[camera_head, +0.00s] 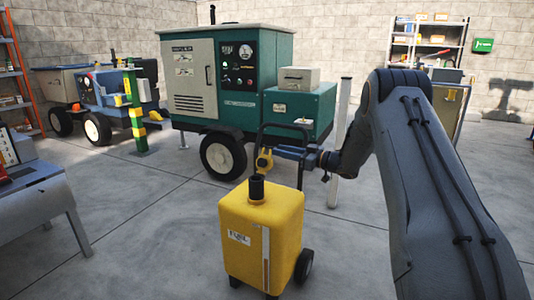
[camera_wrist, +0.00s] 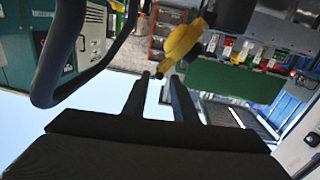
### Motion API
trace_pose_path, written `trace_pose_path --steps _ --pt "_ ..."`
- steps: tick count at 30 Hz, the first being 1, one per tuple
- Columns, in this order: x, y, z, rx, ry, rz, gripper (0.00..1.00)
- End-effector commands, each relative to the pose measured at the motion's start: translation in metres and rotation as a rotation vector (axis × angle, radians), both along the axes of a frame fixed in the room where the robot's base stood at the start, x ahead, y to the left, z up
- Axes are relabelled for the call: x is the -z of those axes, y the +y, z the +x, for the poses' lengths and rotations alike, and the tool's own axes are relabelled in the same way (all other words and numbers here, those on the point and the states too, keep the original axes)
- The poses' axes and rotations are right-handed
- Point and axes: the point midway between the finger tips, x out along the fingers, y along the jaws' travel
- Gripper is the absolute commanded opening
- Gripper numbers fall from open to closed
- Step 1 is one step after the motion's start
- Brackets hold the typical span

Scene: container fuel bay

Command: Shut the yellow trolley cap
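The yellow trolley (camera_head: 262,235) stands upright on the floor in the head view, with a black filler neck (camera_head: 257,188) on top. Its yellow cap (camera_head: 264,160) stands raised above and behind the neck, so the neck is uncovered. My gripper (camera_head: 280,151) is at the trolley's handle height, just right of the cap, pointing left. In the wrist view, my gripper's two fingers (camera_wrist: 159,76) are apart with nothing between them. The yellow cap (camera_wrist: 182,42) is just beyond the fingertips, beside the dark neck (camera_wrist: 236,14). Whether a finger touches the cap cannot be told.
The trolley's dark handle (camera_head: 301,172) rises behind the cap, close to my gripper; it also crosses the left of the wrist view (camera_wrist: 58,62). A green generator (camera_head: 218,85) stands behind. A white post (camera_head: 340,140) is to the right. Open floor (camera_head: 150,225) lies left of the trolley.

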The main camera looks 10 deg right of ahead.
Motion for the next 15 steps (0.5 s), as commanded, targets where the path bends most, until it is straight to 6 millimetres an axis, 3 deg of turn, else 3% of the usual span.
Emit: trace_pose_path --steps 9,15 --pt "0.0 0.037 0.032 0.0 -0.001 -0.001 0.26" --pt "0.0 0.05 0.044 0.003 0.001 -0.001 0.26"
